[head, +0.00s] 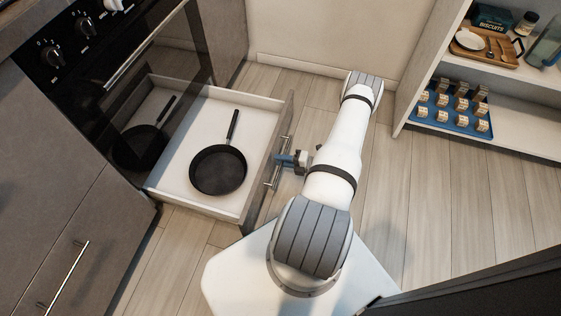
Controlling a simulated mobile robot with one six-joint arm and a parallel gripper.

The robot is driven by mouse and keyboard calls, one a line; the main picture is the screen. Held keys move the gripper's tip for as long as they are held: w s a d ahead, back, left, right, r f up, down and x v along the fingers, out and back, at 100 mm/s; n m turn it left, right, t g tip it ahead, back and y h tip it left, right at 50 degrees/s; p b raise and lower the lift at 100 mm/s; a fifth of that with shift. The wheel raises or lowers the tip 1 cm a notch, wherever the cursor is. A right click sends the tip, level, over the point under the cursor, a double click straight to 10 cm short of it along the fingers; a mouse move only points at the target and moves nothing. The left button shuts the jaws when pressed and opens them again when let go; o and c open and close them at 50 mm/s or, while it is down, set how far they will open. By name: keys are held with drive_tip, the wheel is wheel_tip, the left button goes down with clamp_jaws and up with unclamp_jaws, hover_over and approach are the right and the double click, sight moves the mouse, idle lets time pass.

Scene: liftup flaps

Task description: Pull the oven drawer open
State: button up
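The oven drawer (201,202) stands pulled out below the dark oven front (150,62). Its white inside shows, and a black frying pan (218,170) lies in it with its handle toward the back. The drawer's front carries a metal bar handle (271,178) on its outer face. My gripper (284,161) is at this handle, on the drawer's outer side. The fingers are small and partly hidden here, so I cannot tell whether they are closed around the bar.
A grey cabinet with a bar handle (64,278) is at the lower left. Floor (430,200) is clear between my arm and the shelf.

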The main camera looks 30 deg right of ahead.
drive_tip(key=p+v, duration=0.2)
drive_tip(key=v, duration=0.5)
drive_tip(key=shift+s+d+r, duration=0.15)
drive_tip(key=shift+s+d, duration=0.1)
drive_tip(key=shift+s, duration=0.05)
drive_tip(key=shift+s, duration=0.1)
idle(0.3)
